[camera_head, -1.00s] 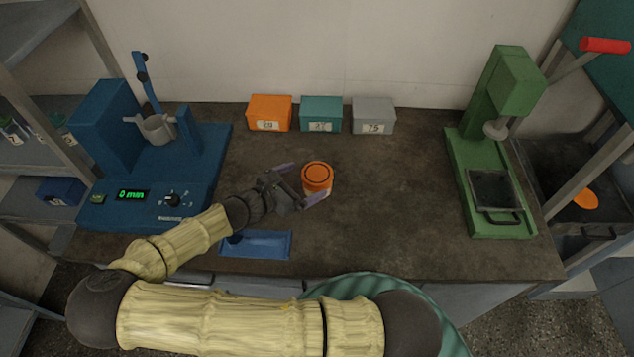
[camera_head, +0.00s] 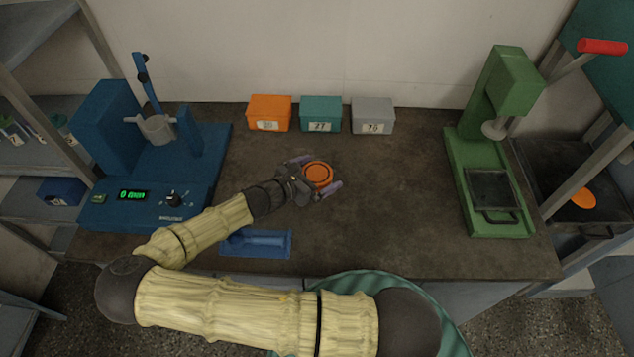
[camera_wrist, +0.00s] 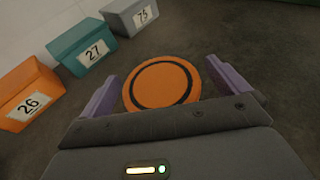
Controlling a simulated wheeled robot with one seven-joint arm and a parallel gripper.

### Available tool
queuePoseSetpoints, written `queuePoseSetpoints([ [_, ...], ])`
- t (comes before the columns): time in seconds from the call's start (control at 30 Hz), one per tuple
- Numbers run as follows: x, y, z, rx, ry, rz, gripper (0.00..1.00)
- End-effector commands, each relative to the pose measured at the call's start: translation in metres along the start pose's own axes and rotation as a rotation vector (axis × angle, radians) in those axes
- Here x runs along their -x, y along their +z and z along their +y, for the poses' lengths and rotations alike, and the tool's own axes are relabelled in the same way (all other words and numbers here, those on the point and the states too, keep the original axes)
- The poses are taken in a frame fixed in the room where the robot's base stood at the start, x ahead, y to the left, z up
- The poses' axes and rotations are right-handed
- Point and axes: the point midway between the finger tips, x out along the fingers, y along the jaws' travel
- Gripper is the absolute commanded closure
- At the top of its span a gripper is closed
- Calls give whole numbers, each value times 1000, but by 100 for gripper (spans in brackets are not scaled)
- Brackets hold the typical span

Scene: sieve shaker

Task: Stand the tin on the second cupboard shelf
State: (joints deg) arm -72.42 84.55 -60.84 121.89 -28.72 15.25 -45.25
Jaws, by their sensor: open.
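The tin (camera_head: 317,173) is round and orange, with a dark ring on its top. It stands upright on the dark bench. My gripper (camera_head: 320,175) is open, with one purple finger on each side of the tin. In the wrist view the tin (camera_wrist: 161,86) lies between the two fingers of my gripper (camera_wrist: 163,90), with a gap to the right finger; I cannot tell if the left one touches. The tin's lower side is mostly hidden. At the left are shelves (camera_head: 30,155) holding jars and a blue box; I cannot tell whether they are the cupboard.
Orange (camera_head: 269,113), teal (camera_head: 321,114) and grey (camera_head: 373,115) numbered boxes stand behind the tin. A blue machine (camera_head: 150,165) stands left, a green press (camera_head: 490,150) right. A blue tray (camera_head: 256,243) lies near the front edge. The bench right of the tin is clear.

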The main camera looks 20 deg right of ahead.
Motion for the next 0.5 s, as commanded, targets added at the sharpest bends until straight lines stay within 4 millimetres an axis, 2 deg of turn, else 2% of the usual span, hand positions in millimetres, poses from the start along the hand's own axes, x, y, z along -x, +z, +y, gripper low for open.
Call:
queuePoseSetpoints([
  [0.3, 1, 0, 0, 0, 2, 0, 0],
  [0.5, 1, 0, 0, 0, 1, 1, 39],
])
